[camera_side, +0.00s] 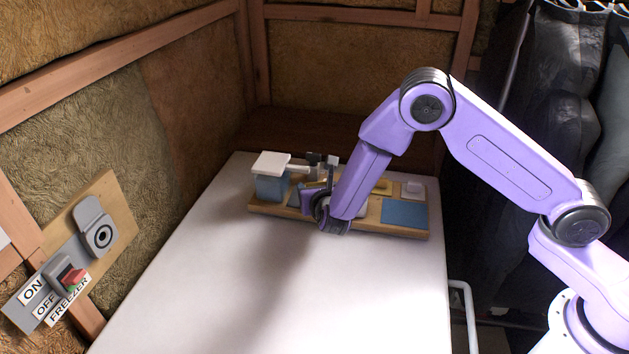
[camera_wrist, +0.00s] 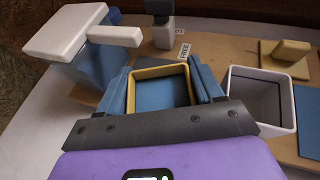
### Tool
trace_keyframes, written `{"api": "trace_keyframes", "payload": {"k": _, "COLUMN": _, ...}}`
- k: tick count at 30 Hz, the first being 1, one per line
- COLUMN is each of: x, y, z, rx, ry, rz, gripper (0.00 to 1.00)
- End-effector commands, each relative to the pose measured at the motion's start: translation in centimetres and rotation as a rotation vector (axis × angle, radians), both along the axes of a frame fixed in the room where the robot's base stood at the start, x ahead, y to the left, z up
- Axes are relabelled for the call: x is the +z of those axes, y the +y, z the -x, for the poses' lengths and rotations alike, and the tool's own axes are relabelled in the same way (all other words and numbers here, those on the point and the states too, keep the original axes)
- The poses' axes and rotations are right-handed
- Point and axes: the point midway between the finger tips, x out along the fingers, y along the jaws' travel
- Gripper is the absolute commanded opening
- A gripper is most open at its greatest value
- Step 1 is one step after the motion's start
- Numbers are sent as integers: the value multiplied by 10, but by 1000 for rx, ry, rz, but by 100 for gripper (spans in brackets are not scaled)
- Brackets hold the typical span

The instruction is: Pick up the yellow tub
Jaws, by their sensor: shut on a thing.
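The yellow tub shows in the wrist view as a square yellow rim (camera_wrist: 160,72) with a blue area inside it. My gripper (camera_wrist: 163,84) has its blue fingers on the left and right sides of the tub, shut on it. In the side view my wrist and gripper are low over the wooden board (camera_side: 270,211), and they hide most of the tub. I cannot tell whether the tub touches the board.
A white open tub (camera_wrist: 262,100) stands just right of my gripper. A blue box with a white top (camera_wrist: 68,32) is close on the left. A yellow piece (camera_wrist: 285,52) and a blue pad (camera_side: 404,213) are rightward. The white tabletop in front is clear.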

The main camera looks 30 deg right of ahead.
Motion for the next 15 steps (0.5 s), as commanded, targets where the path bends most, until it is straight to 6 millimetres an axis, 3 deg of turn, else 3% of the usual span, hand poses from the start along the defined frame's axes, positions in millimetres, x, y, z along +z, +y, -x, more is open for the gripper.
{"api": "trace_keyframes", "payload": {"k": 15, "x": 1, "y": 38, "z": 89, "rx": 3, "ry": -2, "rz": 1, "gripper": 26}}
